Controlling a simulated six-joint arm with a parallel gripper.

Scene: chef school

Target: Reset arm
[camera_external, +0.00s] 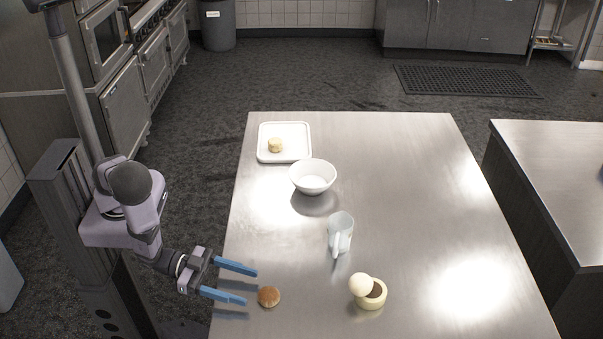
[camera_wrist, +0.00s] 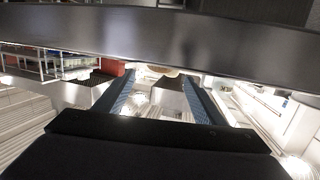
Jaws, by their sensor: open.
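My gripper (camera_external: 250,285) is at the near left edge of the steel table in the external view, its two blue fingers spread apart with nothing between them. Both fingers also show in the wrist view (camera_wrist: 158,80), apart, with the dark gripper body below them. A round brown bun-like item (camera_external: 269,297) lies on the table just to the right of the lower finger, apart from it. My arm is folded low beside the table on the left.
On the steel table (camera_external: 420,160) are a white tray (camera_external: 297,155) with a pale round item (camera_external: 276,145), a white bowl (camera_external: 313,177), a pale mug (camera_external: 341,232), and a cream pot (camera_external: 372,301) with a pale ball (camera_external: 360,285) at its rim. The table's right side is clear.

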